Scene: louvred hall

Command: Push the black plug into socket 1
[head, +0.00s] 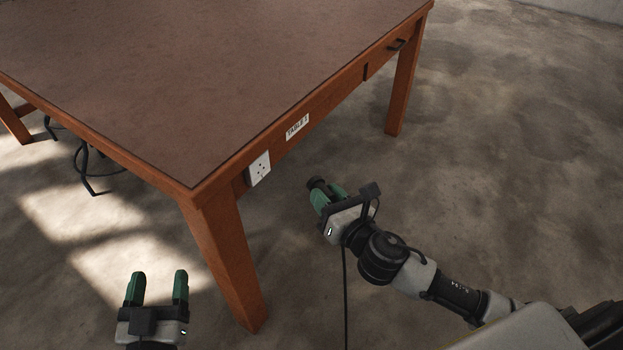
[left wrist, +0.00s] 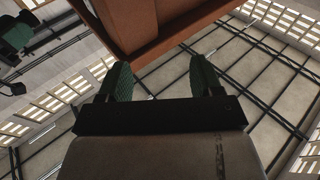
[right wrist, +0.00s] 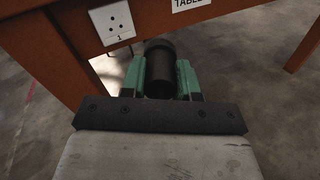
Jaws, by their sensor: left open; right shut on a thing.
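The black plug (right wrist: 160,68) is held between the green fingers of my right gripper (right wrist: 161,80). In the head view the plug (head: 316,183) shows at the tip of my right gripper (head: 328,194), with a dark cord hanging down below. Socket 1 (head: 259,168) is a white plate with dark holes on the table's side; in the right wrist view the socket (right wrist: 114,22) has a "1" under it. The plug is apart from the socket, to its right and lower in the head view. My left gripper (head: 158,288) is open and empty, left of the table leg.
The brown table (head: 200,80) has a label (head: 297,127) reading "TABLE 1" right of the socket. A thick table leg (head: 226,262) stands between my grippers. Black cables (head: 84,165) hang under the table's left side. The floor right of the table is clear.

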